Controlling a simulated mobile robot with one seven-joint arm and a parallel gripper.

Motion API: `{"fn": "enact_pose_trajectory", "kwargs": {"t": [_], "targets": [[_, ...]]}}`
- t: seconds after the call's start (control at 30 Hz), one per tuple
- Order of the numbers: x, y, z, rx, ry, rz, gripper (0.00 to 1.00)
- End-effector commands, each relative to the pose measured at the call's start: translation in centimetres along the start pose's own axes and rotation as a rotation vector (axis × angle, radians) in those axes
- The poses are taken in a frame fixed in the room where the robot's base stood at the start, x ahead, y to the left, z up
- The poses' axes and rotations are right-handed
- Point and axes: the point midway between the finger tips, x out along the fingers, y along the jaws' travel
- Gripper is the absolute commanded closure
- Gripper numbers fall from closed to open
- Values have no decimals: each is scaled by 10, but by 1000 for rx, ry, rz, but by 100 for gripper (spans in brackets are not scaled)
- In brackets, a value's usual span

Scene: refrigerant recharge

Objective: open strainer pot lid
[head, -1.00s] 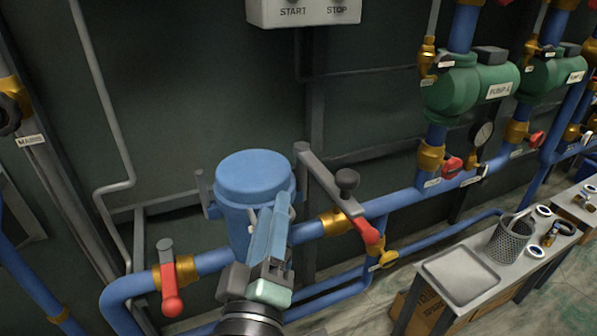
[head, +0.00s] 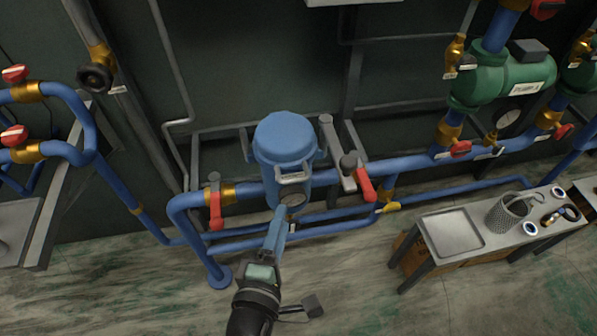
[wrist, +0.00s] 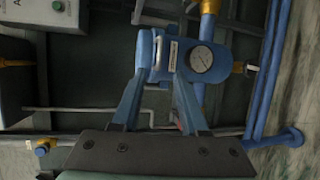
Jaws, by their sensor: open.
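The blue strainer pot (head: 282,184) stands upright on the blue pipe run, with its round blue lid (head: 284,133) seated on top. A pale plate or handle and a round gauge (head: 292,199) show on its front. In the wrist view, turned sideways, the pot shows past my fingers with its gauge (wrist: 201,59) and a blue rim (wrist: 145,48) at its left. My gripper (head: 280,217) is in front of and below the lid, apart from it. Its two blue fingers (wrist: 160,84) are spread, with nothing between them. The pot's lower part is partly hidden by my gripper.
Red-handled valves stand left (head: 215,207) and right (head: 363,184) of the pot. A bench (head: 492,240) with a tray and wire cup stands right. Floor in front is clear.

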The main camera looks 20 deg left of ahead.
Motion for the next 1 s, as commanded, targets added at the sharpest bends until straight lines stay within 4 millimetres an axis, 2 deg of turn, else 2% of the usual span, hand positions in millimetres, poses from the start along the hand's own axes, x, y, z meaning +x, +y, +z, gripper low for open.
{"fn": "enact_pose_trajectory", "kwargs": {"t": [0.6,0.8,1.0], "targets": [[102,1,0,4,-1,3,56],[119,0,1,3,-2,2,56],[123,0,1,4,-2,1,56]]}}
